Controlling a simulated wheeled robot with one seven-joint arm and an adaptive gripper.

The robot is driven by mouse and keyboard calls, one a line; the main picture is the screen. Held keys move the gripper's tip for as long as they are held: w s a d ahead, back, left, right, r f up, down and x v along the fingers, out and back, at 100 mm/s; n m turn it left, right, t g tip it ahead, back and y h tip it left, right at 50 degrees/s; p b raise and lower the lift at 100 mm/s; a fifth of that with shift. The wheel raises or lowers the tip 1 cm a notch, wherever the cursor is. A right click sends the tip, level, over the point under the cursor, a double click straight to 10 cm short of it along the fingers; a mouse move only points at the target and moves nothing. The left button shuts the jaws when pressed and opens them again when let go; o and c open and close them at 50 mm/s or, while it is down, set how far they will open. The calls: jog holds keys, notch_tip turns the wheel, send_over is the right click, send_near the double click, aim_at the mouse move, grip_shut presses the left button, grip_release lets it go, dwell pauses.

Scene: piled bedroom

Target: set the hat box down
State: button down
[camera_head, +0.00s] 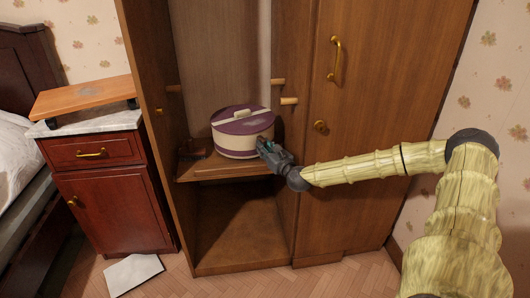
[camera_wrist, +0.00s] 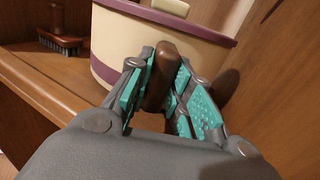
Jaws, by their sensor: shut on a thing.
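The hat box (camera_head: 240,143) is round and cream with a purple lid and a purple band at its base. It is upright at the wardrobe shelf (camera_head: 212,174), and I cannot tell for sure whether its base touches the board. My gripper (camera_head: 265,148) is at its front right side. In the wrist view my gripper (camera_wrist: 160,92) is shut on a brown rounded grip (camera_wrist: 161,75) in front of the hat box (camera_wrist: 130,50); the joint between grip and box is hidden.
A dark brush (camera_wrist: 62,42) lies on the shelf left of the box. Below the shelf is an empty space (camera_head: 240,220). A nightstand (camera_head: 112,205) stands at left.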

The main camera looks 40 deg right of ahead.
jog(key=shift+f, duration=0.55)
jog(key=c, duration=1.3)
grip_release()
jog(key=shift+s+f, duration=0.1)
jog(key=shift+s, duration=0.05)
